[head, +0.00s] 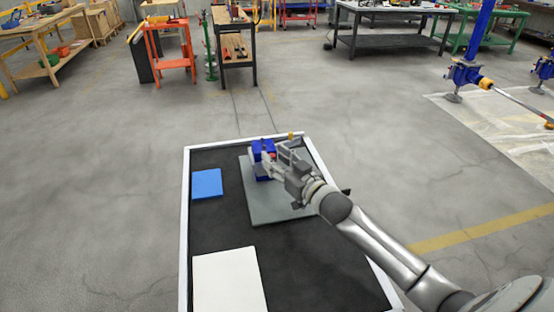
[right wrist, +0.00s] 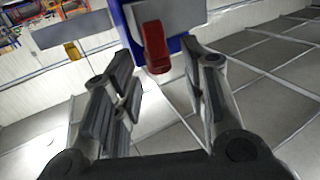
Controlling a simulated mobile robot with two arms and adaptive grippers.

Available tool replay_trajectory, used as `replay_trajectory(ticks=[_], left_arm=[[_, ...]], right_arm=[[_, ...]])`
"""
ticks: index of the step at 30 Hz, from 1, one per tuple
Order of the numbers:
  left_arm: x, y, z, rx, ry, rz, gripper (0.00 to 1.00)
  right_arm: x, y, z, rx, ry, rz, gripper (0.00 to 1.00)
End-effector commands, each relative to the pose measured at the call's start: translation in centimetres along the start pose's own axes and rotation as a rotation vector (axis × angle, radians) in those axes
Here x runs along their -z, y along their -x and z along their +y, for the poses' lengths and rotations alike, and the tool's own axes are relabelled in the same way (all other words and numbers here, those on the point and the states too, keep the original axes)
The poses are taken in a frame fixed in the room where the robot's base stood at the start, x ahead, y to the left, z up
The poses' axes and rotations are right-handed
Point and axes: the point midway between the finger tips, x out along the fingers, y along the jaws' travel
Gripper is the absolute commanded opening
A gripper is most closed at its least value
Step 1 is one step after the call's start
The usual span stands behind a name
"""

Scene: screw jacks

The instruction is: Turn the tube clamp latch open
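The blue tube clamp (head: 262,146) stands on a grey plate (head: 262,205) at the far side of a black tray with a white rim. Its red latch (right wrist: 155,47) hangs in front of the blue and grey clamp body (right wrist: 183,20) in the right wrist view. My right gripper (right wrist: 158,68) is open, with one finger on either side of the latch and a visible gap on both sides. In the head view my right gripper (head: 273,166) is close in front of the clamp and hides part of it. My left gripper is not in view.
A blue flat block (head: 207,183) and a white panel (head: 229,280) lie on the tray (head: 187,215) left of my arm. A small yellow part (head: 291,135) shows behind the gripper.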

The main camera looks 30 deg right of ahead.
Motion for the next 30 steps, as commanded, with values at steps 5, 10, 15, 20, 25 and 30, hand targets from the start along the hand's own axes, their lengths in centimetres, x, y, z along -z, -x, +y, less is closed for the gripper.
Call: replay_trajectory(ticks=[5, 10, 15, 20, 25, 30], left_arm=[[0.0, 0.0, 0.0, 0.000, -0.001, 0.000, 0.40], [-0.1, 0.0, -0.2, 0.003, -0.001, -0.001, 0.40], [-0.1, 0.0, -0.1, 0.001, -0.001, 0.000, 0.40], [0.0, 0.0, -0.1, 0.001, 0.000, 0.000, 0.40], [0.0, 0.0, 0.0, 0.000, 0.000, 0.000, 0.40], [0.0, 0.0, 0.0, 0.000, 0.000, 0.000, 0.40]], right_arm=[[0.0, 0.0, 0.0, 0.000, 0.000, 0.000, 0.40], [-0.1, 0.4, 0.0, 0.000, 0.000, -0.001, 0.40], [-0.2, 2.3, 0.0, 0.000, -0.001, -0.002, 0.40], [-0.2, 4.9, 0.0, 0.001, -0.001, -0.003, 0.40], [-0.2, 7.6, 0.0, 0.001, -0.001, -0.003, 0.40], [-0.1, 9.9, 0.0, 0.000, 0.000, -0.003, 0.40]])
